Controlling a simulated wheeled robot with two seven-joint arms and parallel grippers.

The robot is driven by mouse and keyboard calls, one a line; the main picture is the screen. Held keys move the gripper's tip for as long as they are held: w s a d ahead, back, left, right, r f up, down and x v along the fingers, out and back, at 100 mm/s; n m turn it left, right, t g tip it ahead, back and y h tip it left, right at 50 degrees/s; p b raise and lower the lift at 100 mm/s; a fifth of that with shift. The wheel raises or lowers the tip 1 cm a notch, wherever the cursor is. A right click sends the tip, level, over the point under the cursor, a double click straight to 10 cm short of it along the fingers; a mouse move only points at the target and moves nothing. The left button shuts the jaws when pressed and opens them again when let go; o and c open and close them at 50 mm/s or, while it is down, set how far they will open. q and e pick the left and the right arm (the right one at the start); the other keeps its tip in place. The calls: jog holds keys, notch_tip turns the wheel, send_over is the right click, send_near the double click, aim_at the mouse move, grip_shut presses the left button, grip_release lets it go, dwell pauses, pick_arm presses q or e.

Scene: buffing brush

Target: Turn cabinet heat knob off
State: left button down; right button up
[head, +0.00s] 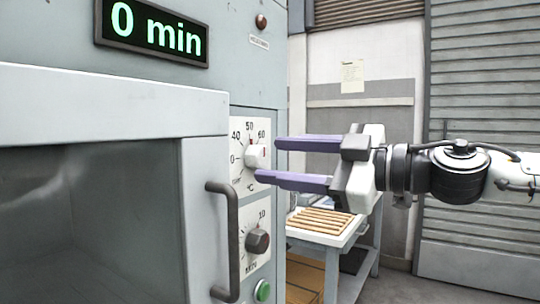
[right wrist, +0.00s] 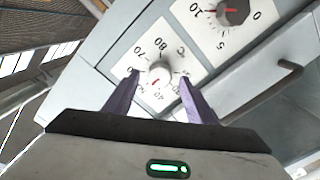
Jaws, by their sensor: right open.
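In the right wrist view, the knob (right wrist: 159,73) shows between the fingertips of the right gripper (right wrist: 160,76), with a gap on both sides. I see no clear contact. The display (head: 152,31) above reads "0 min". My left gripper is not in view.
Below the heat dial is a dark minutes knob (head: 257,241), also in the right wrist view (right wrist: 233,11), and a green button (head: 262,291). The cabinet door handle (head: 228,240) sticks out close by. A side table (head: 345,238) holding a slatted wooden piece stands behind.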

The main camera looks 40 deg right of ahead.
jog(key=shift+x, duration=1.35)
jog(key=c, duration=1)
